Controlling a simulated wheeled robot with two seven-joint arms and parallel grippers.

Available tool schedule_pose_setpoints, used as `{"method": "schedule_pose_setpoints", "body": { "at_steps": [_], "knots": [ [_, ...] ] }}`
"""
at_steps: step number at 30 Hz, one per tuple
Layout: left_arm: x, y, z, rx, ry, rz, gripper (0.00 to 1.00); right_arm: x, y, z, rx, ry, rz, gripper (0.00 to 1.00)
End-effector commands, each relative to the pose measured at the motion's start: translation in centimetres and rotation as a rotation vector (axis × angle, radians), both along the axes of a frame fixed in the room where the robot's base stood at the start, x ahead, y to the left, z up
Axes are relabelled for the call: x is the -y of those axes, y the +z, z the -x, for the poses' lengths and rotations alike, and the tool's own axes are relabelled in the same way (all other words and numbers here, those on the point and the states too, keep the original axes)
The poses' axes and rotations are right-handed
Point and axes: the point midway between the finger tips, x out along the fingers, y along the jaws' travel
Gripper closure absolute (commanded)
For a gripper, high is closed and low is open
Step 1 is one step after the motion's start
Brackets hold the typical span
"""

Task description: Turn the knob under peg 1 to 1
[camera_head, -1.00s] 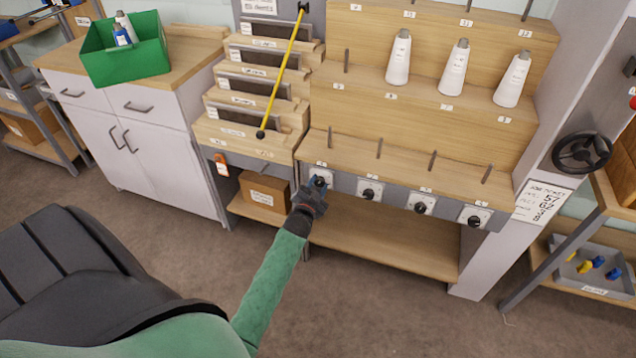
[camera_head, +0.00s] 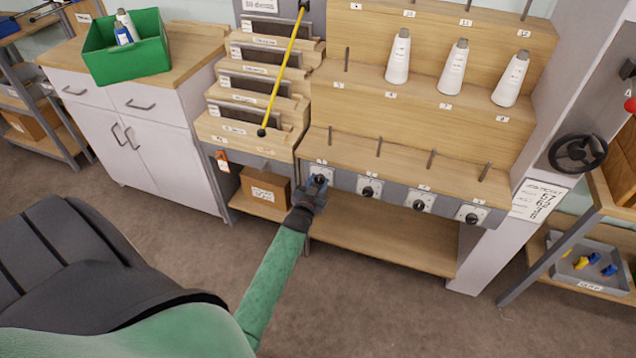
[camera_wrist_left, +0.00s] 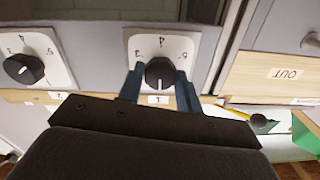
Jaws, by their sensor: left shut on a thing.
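The leftmost dial plate (camera_head: 321,170) sits on the grey strip below the leftmost short peg (camera_head: 330,135). In the left wrist view its black knob (camera_wrist_left: 160,74) stands between my two blue-grey fingers, on a white plate with numbers. A small label (camera_wrist_left: 158,99) reading 1 shows beside this plate. My left gripper (camera_head: 319,181) is shut on this knob, and it also shows in the left wrist view (camera_wrist_left: 160,82). The knob's exact setting is hard to read. My right gripper is out of view.
Several more knobs line the strip to the right, the nearest one (camera_head: 367,191) close by. White cones (camera_head: 398,58) stand on the middle step. A yellow rod (camera_head: 280,80) leans across the slotted rack at left. A low wooden shelf (camera_head: 385,237) lies below the strip.

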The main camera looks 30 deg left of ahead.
Motion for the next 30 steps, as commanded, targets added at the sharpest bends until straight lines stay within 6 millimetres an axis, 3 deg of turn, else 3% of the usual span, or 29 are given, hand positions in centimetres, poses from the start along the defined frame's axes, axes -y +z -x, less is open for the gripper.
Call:
{"method": "schedule_pose_setpoints", "body": {
  "at_steps": [6, 7, 10, 22, 30],
  "knots": [
    [-0.1, -0.2, 0.1, -0.003, 0.001, 0.001, 0.88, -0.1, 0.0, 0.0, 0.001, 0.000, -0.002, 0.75],
    [-0.1, -0.2, 0.1, -0.003, 0.001, 0.001, 0.64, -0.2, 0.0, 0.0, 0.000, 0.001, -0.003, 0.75],
    [0.0, -0.2, 0.1, -0.003, 0.001, 0.001, 0.44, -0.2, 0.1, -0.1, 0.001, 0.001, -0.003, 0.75],
    [0.1, -0.2, 0.6, -0.002, 0.000, -0.001, 0.44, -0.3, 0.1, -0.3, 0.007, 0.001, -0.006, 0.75],
    [1.0, -0.3, 4.2, -0.002, 0.000, -0.001, 0.44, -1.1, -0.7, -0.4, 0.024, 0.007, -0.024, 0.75]
  ]
}}
